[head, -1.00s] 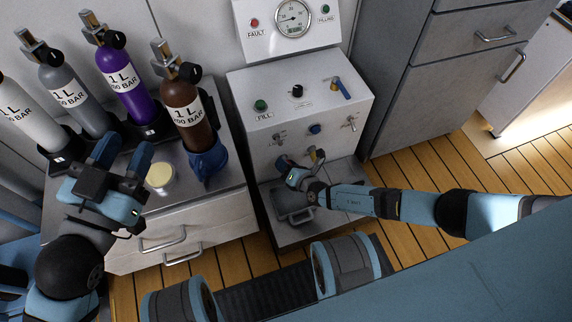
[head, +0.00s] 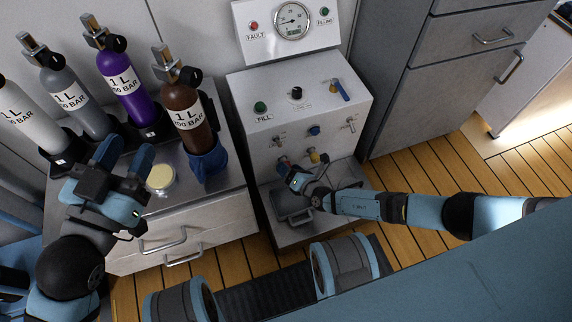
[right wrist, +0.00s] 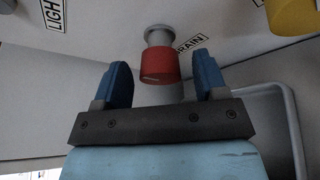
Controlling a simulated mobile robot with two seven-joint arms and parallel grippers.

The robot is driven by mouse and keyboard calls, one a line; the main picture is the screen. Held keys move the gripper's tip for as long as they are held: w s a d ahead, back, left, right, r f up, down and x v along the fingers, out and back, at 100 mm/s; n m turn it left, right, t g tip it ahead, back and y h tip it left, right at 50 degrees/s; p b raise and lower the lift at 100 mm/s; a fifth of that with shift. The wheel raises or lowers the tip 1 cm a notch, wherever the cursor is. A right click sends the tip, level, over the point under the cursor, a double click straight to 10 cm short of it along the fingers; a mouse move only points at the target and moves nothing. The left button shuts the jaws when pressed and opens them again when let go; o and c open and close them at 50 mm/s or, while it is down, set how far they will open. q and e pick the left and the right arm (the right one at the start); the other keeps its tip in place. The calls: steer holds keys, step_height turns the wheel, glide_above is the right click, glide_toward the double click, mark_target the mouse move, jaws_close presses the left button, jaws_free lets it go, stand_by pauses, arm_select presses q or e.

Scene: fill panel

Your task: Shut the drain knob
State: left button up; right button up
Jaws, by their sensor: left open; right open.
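In the head view my right gripper (head: 288,166) is at the panel's lower front and largely hides the knob. My left gripper (head: 124,155) is open and empty above the left counter.
A yellow knob (head: 314,156) sits just right of the right gripper. The fill panel (head: 340,112) also has a blue knob (head: 314,130) and metal toggles. Gas cylinders (head: 128,85) stand on the left counter.

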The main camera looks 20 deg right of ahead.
arm_select(q)
steer(key=s+n+p, duration=0.1)
steer(key=s+d+f+n+g+p, duration=0.1)
steer(key=n+p, duration=0.1)
steer(key=shift+d+f+y, duration=0.1)
steer(key=shift+d+y, duration=0.05)
steer(key=shift+y, duration=0.25)
arm_select(e)
steer(key=v, duration=1.1)
steer(key=shift+s+d, duration=0.2)
steer(key=shift+s, duration=0.05)
steer(key=shift+r, duration=0.1)
